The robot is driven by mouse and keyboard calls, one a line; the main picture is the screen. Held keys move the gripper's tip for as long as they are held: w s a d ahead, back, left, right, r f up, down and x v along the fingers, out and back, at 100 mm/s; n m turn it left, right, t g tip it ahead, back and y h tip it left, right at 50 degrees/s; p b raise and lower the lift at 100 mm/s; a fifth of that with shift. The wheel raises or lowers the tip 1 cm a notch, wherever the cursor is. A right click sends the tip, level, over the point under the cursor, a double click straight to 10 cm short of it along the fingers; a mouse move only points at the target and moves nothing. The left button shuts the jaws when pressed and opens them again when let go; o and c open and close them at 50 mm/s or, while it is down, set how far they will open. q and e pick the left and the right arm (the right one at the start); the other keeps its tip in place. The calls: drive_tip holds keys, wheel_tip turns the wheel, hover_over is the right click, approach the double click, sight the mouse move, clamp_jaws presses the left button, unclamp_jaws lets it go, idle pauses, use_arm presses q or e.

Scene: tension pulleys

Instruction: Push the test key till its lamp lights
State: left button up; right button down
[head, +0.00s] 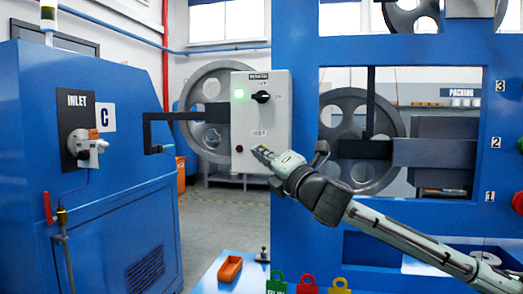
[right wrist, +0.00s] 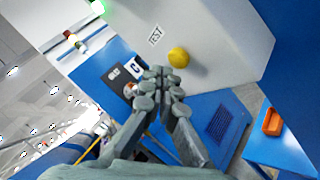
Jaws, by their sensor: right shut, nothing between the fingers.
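A pale grey control box (head: 278,125) hangs on the blue frame in the head view. In the right wrist view a round yellow key (right wrist: 179,57) sits on its face below the label TEST (right wrist: 155,36). My right gripper (head: 261,152) is shut and empty, in front of the lower part of the box, and covers the key's place in the head view. In the wrist view its fingertips (right wrist: 163,80) are close to the key; I cannot tell whether they touch. A green lamp (head: 239,93) glows at upper left; a small dark red round part (head: 239,148) at lower left looks unlit.
A black rotary switch (head: 261,97) is on the upper part of the box. A blue cabinet (head: 110,150) marked INLET stands at left. A black bracket (head: 160,117) juts from it towards the box. An orange tray (head: 230,268) lies on a blue surface below.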

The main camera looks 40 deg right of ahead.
use_arm(q)
drive_tip(key=shift+w+d+r, duration=0.1)
drive_tip(key=shift+w+r, duration=0.2)
drive_tip(key=shift+w, duration=0.15)
drive_tip(key=shift+s+f, duration=0.1)
drive_tip(key=shift+s, duration=0.05)
drive_tip(key=shift+s+f, duration=0.1)
drive_tip(key=shift+s, duration=0.25)
idle(0.4)
drive_tip(key=shift+w+r, duration=0.35)
drive_tip(key=shift+w, duration=0.15)
use_arm(e)
drive_tip(key=shift+w+d, duration=0.3)
drive_tip(key=shift+d, duration=0.05)
use_arm(q)
drive_tip(key=shift+s+f, duration=0.1)
drive_tip(key=shift+s, duration=0.15)
